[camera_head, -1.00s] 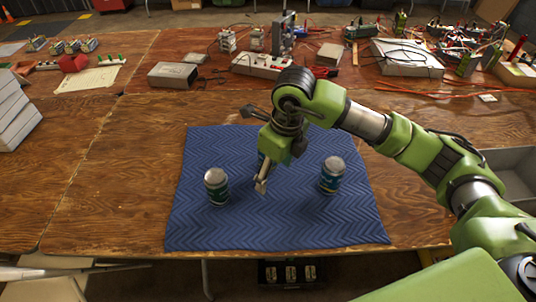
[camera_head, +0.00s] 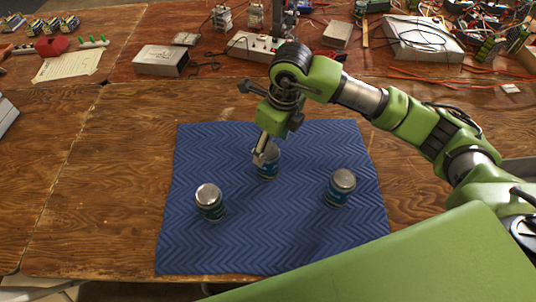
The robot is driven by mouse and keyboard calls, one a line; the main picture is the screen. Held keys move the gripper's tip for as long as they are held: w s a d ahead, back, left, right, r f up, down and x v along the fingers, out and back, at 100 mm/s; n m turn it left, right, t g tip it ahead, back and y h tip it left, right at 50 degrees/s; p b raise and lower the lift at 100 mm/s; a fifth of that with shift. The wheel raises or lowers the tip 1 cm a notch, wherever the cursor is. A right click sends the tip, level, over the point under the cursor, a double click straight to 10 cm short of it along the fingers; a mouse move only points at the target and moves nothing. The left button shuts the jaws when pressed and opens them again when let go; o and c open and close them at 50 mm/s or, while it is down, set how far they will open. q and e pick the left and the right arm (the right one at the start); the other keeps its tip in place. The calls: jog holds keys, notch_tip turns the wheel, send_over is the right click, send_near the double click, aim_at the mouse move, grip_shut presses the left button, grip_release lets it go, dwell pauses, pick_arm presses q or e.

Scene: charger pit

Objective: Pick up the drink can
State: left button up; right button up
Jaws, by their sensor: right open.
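Three drink cans stand upright on a blue zigzag-patterned mat (camera_head: 230,255). One can (camera_head: 210,203) is at the left, one can (camera_head: 340,187) at the right, and one can (camera_head: 270,163) farther back in the middle. My right gripper (camera_head: 262,157) is open and points down at the back middle can, covering part of its left side. I cannot tell whether its fingers touch that can. My left gripper is out of view.
The mat lies on a brown wooden table (camera_head: 90,200). Behind it are a grey metal box (camera_head: 162,60), a power strip (camera_head: 252,45), a white box (camera_head: 422,40) and loose cables. The table left of the mat is clear.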

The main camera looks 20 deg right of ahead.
aim_at(270, 152)
jog(key=f, duration=0.5)
jog(key=shift+w+a+f+p, duration=0.15)
jog(key=shift+a+f+p, duration=0.1)
jog(key=shift+a+p, duration=0.1)
jog(key=f, duration=0.2)
jog(key=w+f+p, duration=0.1)
jog(key=f, duration=0.1)
jog(key=shift+w+a+f, duration=0.1)
jog(key=shift+a+f, duration=0.1)
jog(key=shift+f, duration=0.05)
jog(key=shift+w+f, duration=0.1)
jog(key=shift+f, duration=0.4)
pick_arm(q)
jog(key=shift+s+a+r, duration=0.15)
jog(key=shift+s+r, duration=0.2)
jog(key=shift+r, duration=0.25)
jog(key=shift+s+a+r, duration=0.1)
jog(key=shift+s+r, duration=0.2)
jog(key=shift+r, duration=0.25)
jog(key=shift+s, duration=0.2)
pick_arm(e)
jog(key=shift+r, duration=0.1)
jog(key=c, duration=1.5)
